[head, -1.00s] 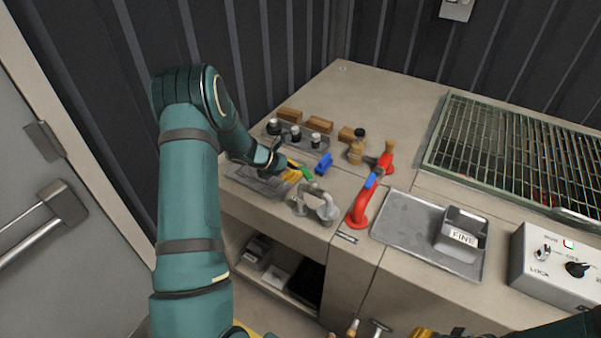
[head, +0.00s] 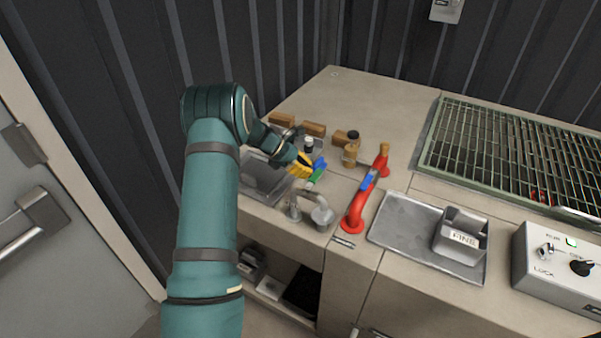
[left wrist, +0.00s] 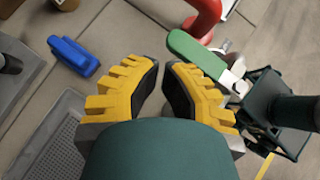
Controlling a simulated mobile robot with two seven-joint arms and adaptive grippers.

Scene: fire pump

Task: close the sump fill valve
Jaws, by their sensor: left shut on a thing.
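The green lever handle (head: 316,173) belongs to a valve by the grey bent pipe (head: 315,204) on the bench. It also shows in the left wrist view (left wrist: 195,52), ending in a pale metal fitting. My left gripper (head: 303,163) has yellow fingers and is at this handle. In the left wrist view the fingertips (left wrist: 166,65) are close together, with the handle right against the right finger; the exact grip between the pads is hard to see. My right gripper is out of view. No readable label confirms which valve this is.
A red pipe (head: 356,214) with a blue handle stands to the right. A loose blue piece (left wrist: 74,56) lies left of the fingers. A grey tray (head: 405,223) holds a box marked FINE (head: 461,237). Brown blocks and bottles stand behind; a green grating (head: 510,150) is at the right.

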